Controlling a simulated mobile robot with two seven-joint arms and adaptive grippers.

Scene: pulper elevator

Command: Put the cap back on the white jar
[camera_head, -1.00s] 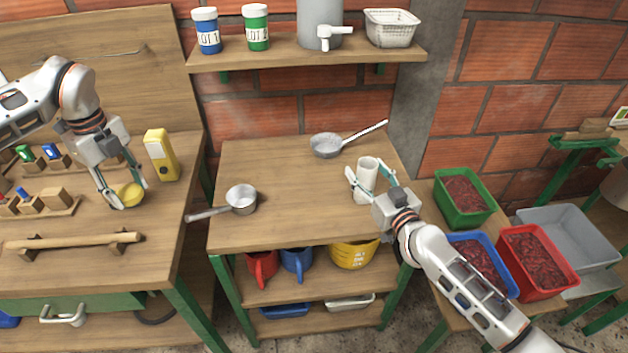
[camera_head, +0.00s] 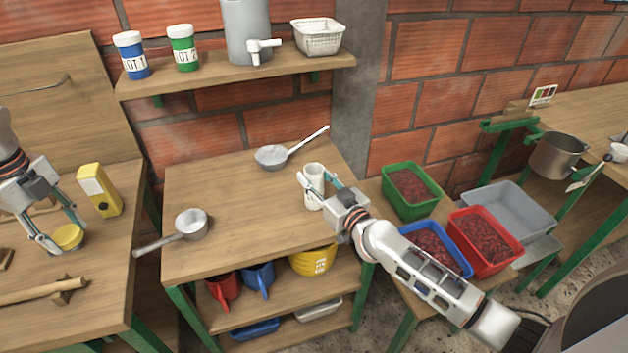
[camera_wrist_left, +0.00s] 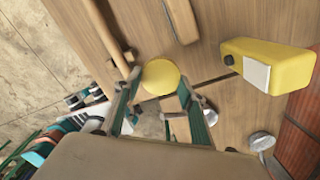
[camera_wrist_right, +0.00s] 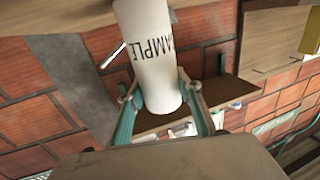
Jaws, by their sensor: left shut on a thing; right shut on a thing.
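The yellow round cap (camera_head: 68,237) is held between the fingers of my left gripper (camera_head: 70,241), over the left workbench. It also shows in the left wrist view (camera_wrist_left: 161,76), its round face toward the camera. The white jar (camera_head: 314,177) stands upright in the shut fingers of my right gripper (camera_head: 317,186), at the right side of the middle table. The right wrist view shows the jar (camera_wrist_right: 150,60) large, with the letters "AMPLE" readable on its side. I cannot tell whether its base touches the table. Jar and cap are far apart.
A yellow box (camera_head: 99,190) stands just behind the cap. Green (camera_head: 388,202), blue (camera_head: 462,262) and red (camera_head: 510,262) crates stand right of the jar.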

